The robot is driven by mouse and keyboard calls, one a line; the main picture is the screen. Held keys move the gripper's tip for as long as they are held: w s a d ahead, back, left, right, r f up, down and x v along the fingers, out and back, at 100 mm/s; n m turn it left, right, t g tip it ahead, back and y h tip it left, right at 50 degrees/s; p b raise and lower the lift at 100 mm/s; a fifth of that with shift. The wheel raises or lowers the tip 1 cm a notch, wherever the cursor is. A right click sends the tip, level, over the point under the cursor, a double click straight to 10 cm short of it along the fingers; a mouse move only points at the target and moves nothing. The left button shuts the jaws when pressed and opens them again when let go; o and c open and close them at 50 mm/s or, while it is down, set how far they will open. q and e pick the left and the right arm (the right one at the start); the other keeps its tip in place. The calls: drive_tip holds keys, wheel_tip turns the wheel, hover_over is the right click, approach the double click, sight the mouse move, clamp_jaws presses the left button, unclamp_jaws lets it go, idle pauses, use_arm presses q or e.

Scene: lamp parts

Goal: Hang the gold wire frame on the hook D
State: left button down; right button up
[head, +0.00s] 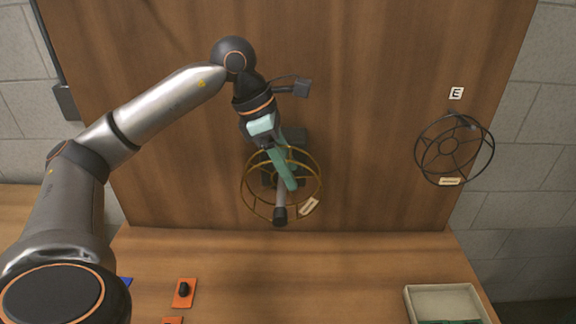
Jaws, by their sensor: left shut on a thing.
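The gold wire frame (244,199) is a round wire cage in front of the upright wooden board, with a pale tag at its lower right. My left gripper (288,182) has teal fingers and is shut on the gold frame near its middle, partly covering it. A grey rod with a black tip (280,211) shows across the frame's lower middle; I cannot tell whether it is hook D or whether the frame is touching it. No label D can be read; my arm covers part of the board. My right gripper is out of view.
A black wire frame (417,155) with a pale tag hangs below the label E (456,93) on the right of the board (370,60). A pale tray (410,301) stands at the table's front right. An orange plate (190,299) with a black knob lies at front left.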

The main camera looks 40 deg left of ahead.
use_arm(q)
drive_tip(key=shift+s+d, duration=0.1)
drive_tip(key=shift+d, duration=0.05)
drive_tip(key=shift+s+d+b, duration=0.5)
drive_tip(key=shift+s+d, duration=0.85)
drive_tip(key=shift+s, duration=0.3)
drive_tip(key=shift+s+d+b, duration=0.45)
drive_tip(key=shift+s+d, duration=0.9)
drive_tip(key=shift+s, duration=0.25)
drive_tip(key=s+d, duration=0.4)
drive_tip(key=shift+s, duration=0.35)
idle(1.0)
